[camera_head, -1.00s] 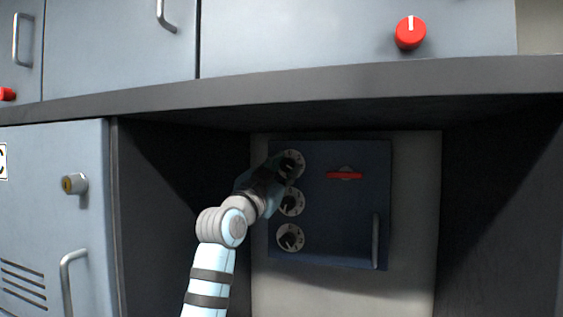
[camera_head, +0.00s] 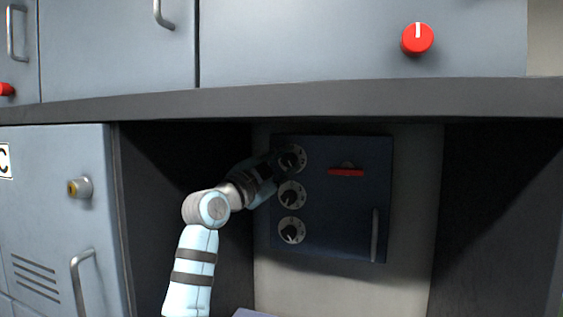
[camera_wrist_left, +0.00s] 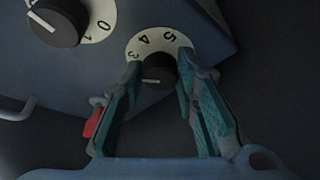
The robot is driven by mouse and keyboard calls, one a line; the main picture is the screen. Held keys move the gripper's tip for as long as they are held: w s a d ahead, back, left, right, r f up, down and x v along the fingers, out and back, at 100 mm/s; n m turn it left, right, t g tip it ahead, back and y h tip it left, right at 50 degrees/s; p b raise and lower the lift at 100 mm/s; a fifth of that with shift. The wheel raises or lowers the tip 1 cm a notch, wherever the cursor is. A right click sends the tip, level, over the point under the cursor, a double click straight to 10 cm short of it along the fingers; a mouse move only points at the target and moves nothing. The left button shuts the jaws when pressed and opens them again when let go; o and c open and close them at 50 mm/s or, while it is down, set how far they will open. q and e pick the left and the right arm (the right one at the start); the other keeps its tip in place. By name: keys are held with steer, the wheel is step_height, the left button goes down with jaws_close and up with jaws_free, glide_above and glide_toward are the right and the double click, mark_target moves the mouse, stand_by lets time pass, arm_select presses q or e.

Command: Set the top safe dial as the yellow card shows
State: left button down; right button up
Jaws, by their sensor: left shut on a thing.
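The dark blue safe (camera_head: 340,220) stands in the recess under the grey shelf. Its top dial (camera_head: 298,152) has a pale numbered ring and a black knob. My left gripper (camera_head: 284,163) is shut on that knob. In the left wrist view the teal fingers (camera_wrist_left: 157,82) are on either side of the black knob of the top dial (camera_wrist_left: 157,66), with 3, 4 and 5 showing on its ring. The knob has a short white mark. The middle dial (camera_head: 291,195) and bottom dial (camera_head: 291,230) are below, free. No yellow card is in view. My right gripper is not in view.
A red handle (camera_head: 346,172) and a vertical grey bar (camera_head: 375,235) are on the safe front. The shelf edge (camera_head: 380,98) overhangs the safe. A grey cabinet (camera_head: 60,220) with a yellow-faced knob stands at the left. The recess is open right of the safe.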

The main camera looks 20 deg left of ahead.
arm_select(q)
steer(key=shift+f, duration=0.1)
steer(key=c, duration=1.2)
jaws_free()
steer(key=shift+c, duration=0.2)
steer(key=v, duration=1.2)
steer(key=shift+d, duration=0.1)
